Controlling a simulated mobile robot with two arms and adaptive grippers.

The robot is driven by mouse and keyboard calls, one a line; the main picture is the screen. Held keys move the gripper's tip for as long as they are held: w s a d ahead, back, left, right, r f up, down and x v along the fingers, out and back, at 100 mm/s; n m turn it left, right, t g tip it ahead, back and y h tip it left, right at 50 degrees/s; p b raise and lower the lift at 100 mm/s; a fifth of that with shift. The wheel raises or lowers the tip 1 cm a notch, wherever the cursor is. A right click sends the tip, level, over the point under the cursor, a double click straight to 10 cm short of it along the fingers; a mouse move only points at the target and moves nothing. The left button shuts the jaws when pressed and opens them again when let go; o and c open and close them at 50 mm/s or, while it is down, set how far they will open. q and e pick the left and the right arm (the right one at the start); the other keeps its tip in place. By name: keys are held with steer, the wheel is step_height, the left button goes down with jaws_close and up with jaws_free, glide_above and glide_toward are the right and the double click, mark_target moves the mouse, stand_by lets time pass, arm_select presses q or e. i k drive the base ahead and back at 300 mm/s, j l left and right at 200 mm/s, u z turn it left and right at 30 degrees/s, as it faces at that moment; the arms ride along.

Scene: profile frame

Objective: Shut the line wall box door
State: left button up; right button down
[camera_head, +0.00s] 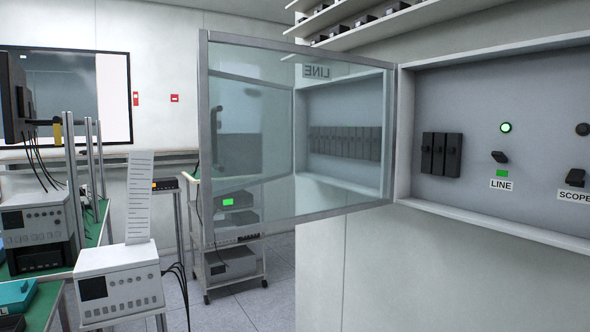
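The line wall box (450,206) is mounted on the wall at the right. Its glass door (203,140), with a grey metal frame, stands wide open and extends to the left from the hinge side near the box's left edge. The word LINE shows mirrored near the top of the glass. Inside the box are black breakers (441,154), a lit green lamp (506,127), a black switch (499,157) and labels reading LINE and SCOPE. Neither of my grippers is in view.
A white instrument (120,283) with a tall paper strip stands at the lower left beside green-topped benches (40,305). A wheeled cart (240,275) stands behind the door. Shelves (390,25) hang above the box.

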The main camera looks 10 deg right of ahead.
mark_target(310, 71)
steer(key=i+j+z, duration=0.25)
steer(key=z, duration=0.15)
steer(key=i+j+z, duration=0.6)
steer(key=j+z, duration=0.2)
steer(key=i+j+z, duration=0.2)
steer(key=j+z, duration=0.2)
steer(key=j, duration=0.05)
